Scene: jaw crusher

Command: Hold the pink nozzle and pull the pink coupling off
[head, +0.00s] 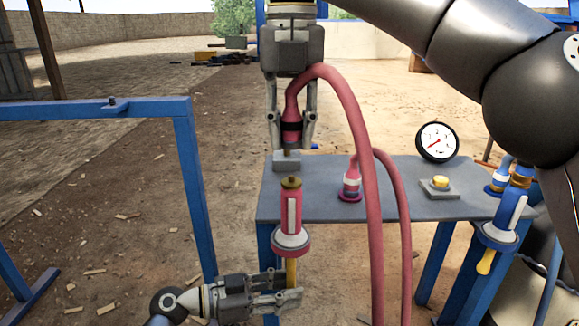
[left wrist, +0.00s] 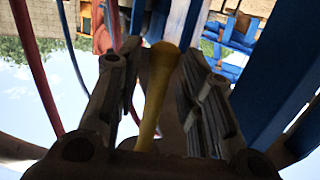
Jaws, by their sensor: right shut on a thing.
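The pink nozzle (head: 292,211) is upright in front of the table's left front edge, with a brass top, a white and pink collar and a yellow tip pointing down. My left gripper (head: 286,292) is open around the yellow tip; the left wrist view shows the tip (left wrist: 157,92) between the spread fingers, with gaps beside it. The pink coupling (head: 291,115), with a black band and the pink hose on top, is above the nozzle. My right gripper (head: 292,128) is shut on the coupling, fingers pointing down. A gap separates the coupling from the nozzle's brass top.
The grey table (head: 400,195) carries a second pink fitting (head: 350,182), a gauge (head: 437,142) and a yellow button (head: 440,182). A blue nozzle (head: 500,230) is at its right edge. The pink hose (head: 362,180) arches down right of the nozzle. A blue frame (head: 197,190) stands at left.

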